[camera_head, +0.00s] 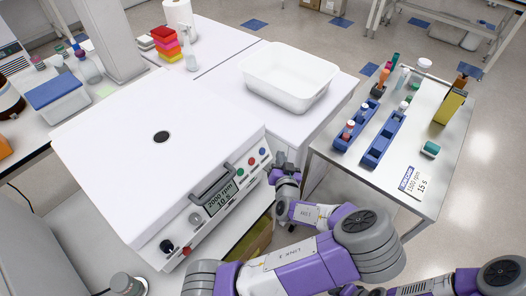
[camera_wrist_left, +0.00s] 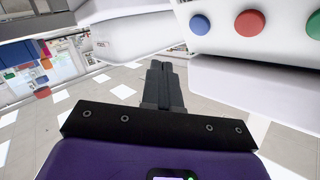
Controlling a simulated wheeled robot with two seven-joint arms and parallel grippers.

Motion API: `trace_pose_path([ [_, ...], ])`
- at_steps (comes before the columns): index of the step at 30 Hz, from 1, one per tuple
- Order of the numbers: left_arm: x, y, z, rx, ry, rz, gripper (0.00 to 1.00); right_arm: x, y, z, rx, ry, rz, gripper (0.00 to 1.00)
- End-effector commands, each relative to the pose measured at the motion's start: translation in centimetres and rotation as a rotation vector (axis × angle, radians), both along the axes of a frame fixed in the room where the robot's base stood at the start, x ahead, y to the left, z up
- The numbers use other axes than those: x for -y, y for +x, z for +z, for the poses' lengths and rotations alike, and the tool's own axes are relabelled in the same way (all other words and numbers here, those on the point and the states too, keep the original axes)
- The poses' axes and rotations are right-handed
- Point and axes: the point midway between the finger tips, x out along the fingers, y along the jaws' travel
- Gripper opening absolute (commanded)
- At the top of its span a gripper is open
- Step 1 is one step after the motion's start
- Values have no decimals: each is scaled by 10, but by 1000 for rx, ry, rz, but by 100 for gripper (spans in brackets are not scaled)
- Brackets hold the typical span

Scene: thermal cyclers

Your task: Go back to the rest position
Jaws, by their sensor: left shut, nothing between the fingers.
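My left gripper (camera_head: 281,160) is by the right front corner of the large white machine (camera_head: 130,130), beside its row of coloured buttons. In the left wrist view its fingers (camera_wrist_left: 163,80) are together with nothing between them, pointing away over open floor. The machine's blue and red buttons (camera_wrist_left: 249,23) show at the upper right of that view, apart from the fingers. The machine's lid is down, and its display (camera_head: 222,200) reads 2000 rpm, 10 s.
A white bin (camera_head: 290,78) stands on the white table behind the gripper. To the right, a metal table (camera_head: 440,125) holds blue racks (camera_head: 384,139), bottles and a card (camera_head: 413,183). Bare floor is at the far right.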

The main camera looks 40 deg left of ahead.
Motion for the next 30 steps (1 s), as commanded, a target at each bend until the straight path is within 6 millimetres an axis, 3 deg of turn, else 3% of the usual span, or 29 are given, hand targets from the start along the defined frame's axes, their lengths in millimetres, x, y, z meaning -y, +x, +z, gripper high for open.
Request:
trace_pose_path([
  [11,-2,-2,-8,-22,-10,5,0,0,0,0,0,0,0,43],
  [14,-8,-14,-38,-111,-54,22,0,0,0,0,0,0,0,43],
  [17,-12,-40,-93,-278,-147,45,0,0,0,0,0,0,0,43],
  [20,-3,-80,-156,-486,-291,57,0,0,0,0,0,0,0,43],
  [24,32,-136,-219,-738,-514,34,0,0,0,0,0,0,0,43],
  [27,68,-170,-243,-878,-680,-13,0,0,0,0,0,0,0,43],
  [30,105,-193,-251,-978,-840,-82,0,0,0,0,0,0,0,43],
])
